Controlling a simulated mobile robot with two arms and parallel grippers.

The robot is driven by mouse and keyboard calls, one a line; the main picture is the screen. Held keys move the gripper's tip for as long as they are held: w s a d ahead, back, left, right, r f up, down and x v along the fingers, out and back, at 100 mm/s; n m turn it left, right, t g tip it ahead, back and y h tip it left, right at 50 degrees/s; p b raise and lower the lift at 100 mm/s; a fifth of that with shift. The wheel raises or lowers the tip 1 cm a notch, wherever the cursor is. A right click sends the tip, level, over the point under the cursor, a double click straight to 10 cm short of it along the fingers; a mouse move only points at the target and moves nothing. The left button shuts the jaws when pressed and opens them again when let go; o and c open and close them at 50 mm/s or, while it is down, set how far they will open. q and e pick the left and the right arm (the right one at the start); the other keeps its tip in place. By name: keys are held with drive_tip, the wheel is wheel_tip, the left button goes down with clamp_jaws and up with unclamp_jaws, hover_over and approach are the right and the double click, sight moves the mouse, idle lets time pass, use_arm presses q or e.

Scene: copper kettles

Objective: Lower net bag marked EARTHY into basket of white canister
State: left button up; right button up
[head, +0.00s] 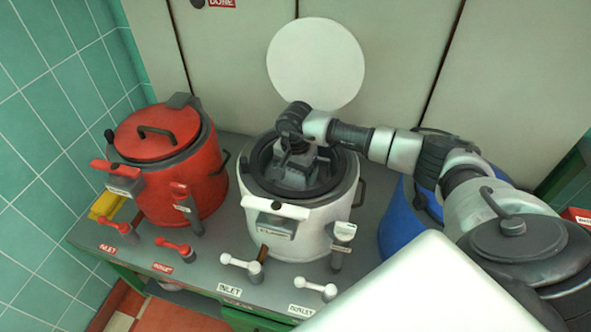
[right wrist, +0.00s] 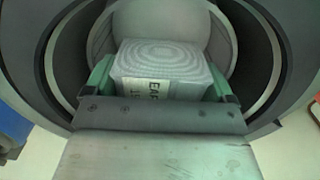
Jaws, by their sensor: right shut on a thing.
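The white canister (head: 290,228) stands open in the middle of the bench, its round white lid (head: 315,62) raised behind it. My right gripper (head: 297,172) reaches down into its mouth. In the right wrist view, the gripper (right wrist: 162,85) has its green-padded fingers shut on the sides of a pale net bag (right wrist: 166,58). The bag's label shows only its first letters, "EA", the rest being cut off. The bag is inside the canister's dark rim (right wrist: 58,60); the basket and how far below the bag is its floor cannot be told. My left gripper is out of view.
A red canister (head: 190,185) with its lid shut stands to the left. A blue canister (head: 400,225) stands to the right, partly behind my right arm. White valve handles (head: 243,265) and red ones (head: 175,245) stick up along the bench front.

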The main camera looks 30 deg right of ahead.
drive_tip(key=shift+f, duration=0.3)
drive_tip(key=o, duration=0.8)
wheel_tip(320, 180, up, 11)
drive_tip(key=shift+f+b, duration=0.1)
drive_tip(key=shift+b, duration=0.6)
